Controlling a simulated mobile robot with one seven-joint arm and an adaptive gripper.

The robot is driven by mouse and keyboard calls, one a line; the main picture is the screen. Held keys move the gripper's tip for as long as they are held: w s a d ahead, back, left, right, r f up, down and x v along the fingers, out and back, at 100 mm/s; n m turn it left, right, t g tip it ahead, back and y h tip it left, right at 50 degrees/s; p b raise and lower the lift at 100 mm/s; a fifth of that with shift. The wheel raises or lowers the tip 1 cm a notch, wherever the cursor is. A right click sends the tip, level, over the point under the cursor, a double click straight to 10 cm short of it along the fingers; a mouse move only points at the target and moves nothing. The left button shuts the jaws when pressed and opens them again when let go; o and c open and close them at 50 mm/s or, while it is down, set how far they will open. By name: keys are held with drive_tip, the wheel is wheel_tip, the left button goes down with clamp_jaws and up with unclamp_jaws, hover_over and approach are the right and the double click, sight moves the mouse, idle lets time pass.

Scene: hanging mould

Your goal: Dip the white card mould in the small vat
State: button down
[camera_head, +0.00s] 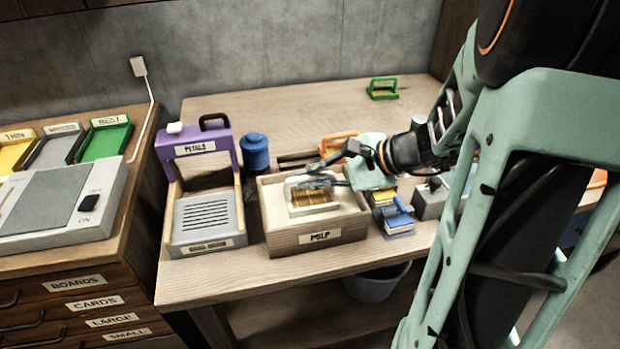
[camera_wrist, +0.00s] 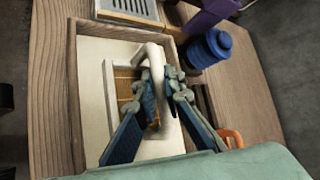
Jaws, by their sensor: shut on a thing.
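The white card mould (camera_head: 313,208) has a pale frame around a gold-brown screen. My gripper (camera_head: 322,183) is shut on its white handle, above the frame. In the wrist view the mould (camera_wrist: 108,88) lies below the blue fingers of my gripper (camera_wrist: 160,78), which have the white handle between them. The small vat (camera_head: 290,241) is a wooden box labelled PULP, filled with off-white pulp (camera_head: 278,200); it also shows in the wrist view (camera_wrist: 72,100). The mould is inside the vat's outline, at or just above the pulp; I cannot tell which.
Blue and yellow blocks (camera_head: 393,215) and a grey box (camera_head: 430,203) are to the right. A green frame (camera_head: 383,88) lies at the back; bench there is clear.

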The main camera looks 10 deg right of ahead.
drive_tip(key=shift+r+p, duration=1.5)
drive_tip(key=shift+r, duration=0.75)
